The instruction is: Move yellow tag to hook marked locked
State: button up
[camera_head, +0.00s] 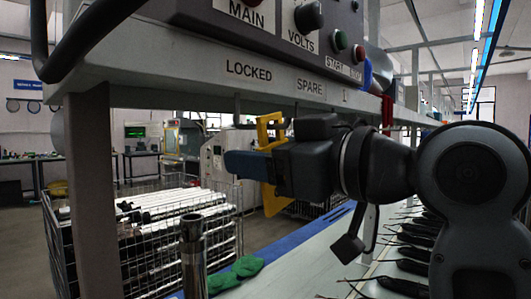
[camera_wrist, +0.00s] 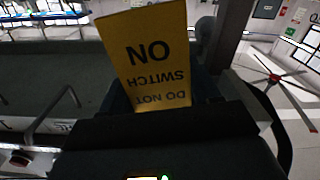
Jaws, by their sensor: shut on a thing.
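The yellow tag (camera_head: 274,202) is gripped by my gripper (camera_head: 245,165) below the shelf edge, between the LOCKED label (camera_head: 248,70) and the SPARE label (camera_head: 310,87). Its open yellow top frame stands above the fingers, just under the shelf; its lower part hangs below them. In the wrist view the tag (camera_wrist: 152,55) fills the upper middle, its text "DO NOT SWITCH ON" upside down. A dark hook (camera_head: 237,108) hangs under the LOCKED label. I cannot tell whether the tag's top touches a hook.
A control box (camera_head: 290,22) with buttons sits on the shelf (camera_head: 190,75). A shelf post (camera_head: 92,180) stands at left. A red item (camera_head: 387,112) hangs farther right. Below are a metal tube (camera_head: 193,255), green cloth (camera_head: 236,275) and a wire crate (camera_head: 125,270) of tubes.

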dwell(0.4)
jog(key=o, duration=1.1)
jog(key=shift+s+d, duration=0.1)
jog(key=b+v, duration=0.1)
jog(key=v, duration=0.6)
jog(key=d+f+m+t+h, duration=0.2)
jog(key=d+f+m, duration=0.15)
jog(key=f, duration=0.55)
jog(key=d+f+m+t+h, duration=0.2)
jog(key=f+m, duration=0.2)
jog(key=f, duration=0.4)
jog(key=s+d+f+m+t+h, duration=0.1)
jog(key=s+d+f+m+h, duration=0.15)
jog(key=f, duration=0.45)
jog(key=s+d+f+m+h, duration=0.2)
jog(key=s+d+f+h, duration=0.1)
jog(key=f, duration=0.3)
jog(key=s+d+f+m+h, duration=0.25)
jog(key=s+d+f, duration=0.25)
jog(key=s+f, duration=0.55)
jog(key=s, duration=0.6)
jog(key=s+d+r+n+h, duration=0.1)
jog(key=s, duration=0.5)
jog(key=s+d+g+h, duration=0.1)
jog(key=s, duration=0.6)
jog(key=shift+d+r+n, duration=0.2)
jog(key=shift+n, duration=0.15)
